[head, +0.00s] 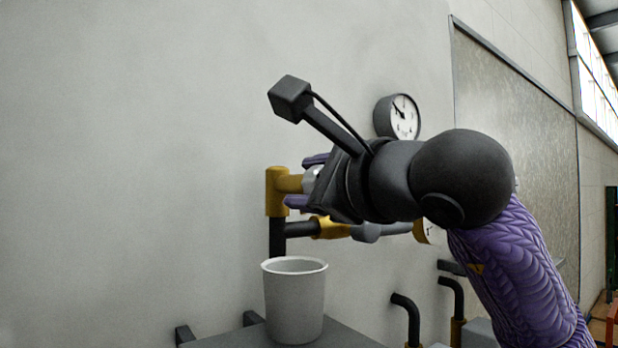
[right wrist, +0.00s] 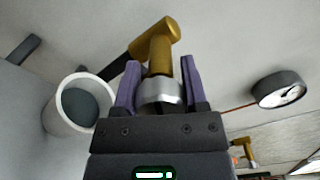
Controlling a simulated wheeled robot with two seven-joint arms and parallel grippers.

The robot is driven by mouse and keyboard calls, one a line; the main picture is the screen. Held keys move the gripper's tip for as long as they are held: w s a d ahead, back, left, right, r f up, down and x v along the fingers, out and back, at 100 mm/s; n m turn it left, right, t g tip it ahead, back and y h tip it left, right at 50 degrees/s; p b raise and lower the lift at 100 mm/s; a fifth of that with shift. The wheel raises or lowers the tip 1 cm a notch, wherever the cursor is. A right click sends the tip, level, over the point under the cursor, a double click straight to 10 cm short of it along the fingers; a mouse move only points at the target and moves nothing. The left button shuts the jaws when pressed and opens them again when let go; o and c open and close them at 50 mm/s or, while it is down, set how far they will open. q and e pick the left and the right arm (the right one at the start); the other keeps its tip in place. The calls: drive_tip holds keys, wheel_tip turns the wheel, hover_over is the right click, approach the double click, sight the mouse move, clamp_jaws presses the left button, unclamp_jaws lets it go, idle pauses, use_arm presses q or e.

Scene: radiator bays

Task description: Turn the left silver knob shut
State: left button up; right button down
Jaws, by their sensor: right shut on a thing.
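The left silver knob (right wrist: 160,92) sits on the end of a brass valve body (right wrist: 159,55), which also shows in the head view (head: 277,192). In the head view only a sliver of the knob (head: 312,178) shows, the rest hidden by my gripper. My right gripper (right wrist: 160,85) has its two purple fingers on either side of the knob and is shut on it. In the head view the same gripper (head: 308,180) comes in from the right at the valve. My left gripper is not in view.
A white cup (head: 294,300) stands on a grey shelf (head: 345,336) below the valve. A round gauge (head: 398,117) is on the wall above and right of it. Dark pipes (head: 407,312) stand at the lower right. The wall at left is bare.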

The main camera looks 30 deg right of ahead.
drive_tip(key=n+p, duration=0.1)
drive_tip(key=n, duration=0.4)
drive_tip(key=shift+f+n, duration=0.1)
drive_tip(key=shift+n, duration=0.6)
drive_tip(key=shift+c, duration=0.7)
unclamp_jaws()
drive_tip(key=shift+s, duration=0.15)
drive_tip(key=s+b, duration=0.3)
drive_tip(key=s, duration=0.6)
drive_tip(key=shift+s+d, duration=0.35)
